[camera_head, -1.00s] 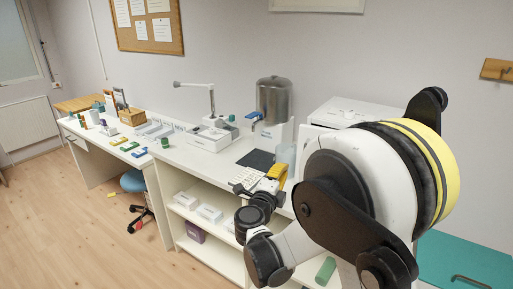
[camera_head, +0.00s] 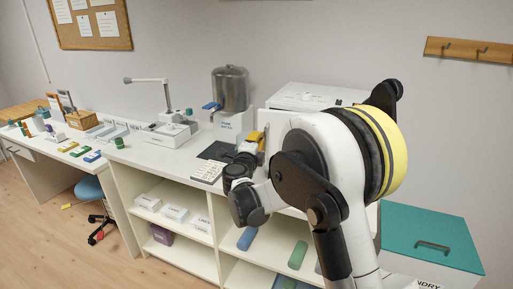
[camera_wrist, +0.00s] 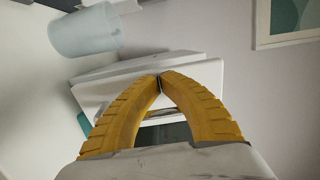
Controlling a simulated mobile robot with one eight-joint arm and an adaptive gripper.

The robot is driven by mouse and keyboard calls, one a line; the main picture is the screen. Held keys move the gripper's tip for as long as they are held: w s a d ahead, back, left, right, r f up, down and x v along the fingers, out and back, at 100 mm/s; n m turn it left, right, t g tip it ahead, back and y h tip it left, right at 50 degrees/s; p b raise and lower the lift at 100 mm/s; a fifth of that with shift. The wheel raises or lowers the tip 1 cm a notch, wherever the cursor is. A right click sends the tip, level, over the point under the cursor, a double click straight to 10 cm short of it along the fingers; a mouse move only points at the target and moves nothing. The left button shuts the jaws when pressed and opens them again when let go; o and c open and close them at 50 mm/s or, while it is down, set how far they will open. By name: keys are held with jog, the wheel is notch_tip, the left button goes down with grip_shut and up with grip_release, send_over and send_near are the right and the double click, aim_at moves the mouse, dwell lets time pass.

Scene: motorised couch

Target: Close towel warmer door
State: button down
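The towel warmer (camera_head: 312,97) is a white box on the counter in the head view, largely hidden behind my arm. In the wrist view, white panels (camera_wrist: 125,70) that look like part of it lie just beyond my fingertips. My gripper (camera_head: 263,133) shows its yellow fingers in front of the box's left side. In the wrist view, the fingertips (camera_wrist: 160,78) meet, with nothing clearly held between them. I cannot tell whether they touch the panel or how far the door stands open.
A pale translucent cup (camera_wrist: 85,32) is close beside the panels in the wrist view. A steel water urn (camera_head: 230,90) stands left of the warmer. A dark mat (camera_head: 216,150) lies on the counter. A teal-lidded laundry bin (camera_head: 430,235) stands at right.

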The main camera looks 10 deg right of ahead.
jog(key=shift+w+d, duration=0.1)
jog(key=shift+w, duration=0.1)
jog(key=w+d+m+g+h, duration=0.1)
jog(key=w+d+m+h, duration=0.1)
jog(key=w, duration=0.4)
jog(key=shift+d+g+h+p, duration=0.4)
jog(key=shift+d, duration=0.4)
jog(key=shift+w+r, duration=0.1)
jog(key=shift+r, duration=0.05)
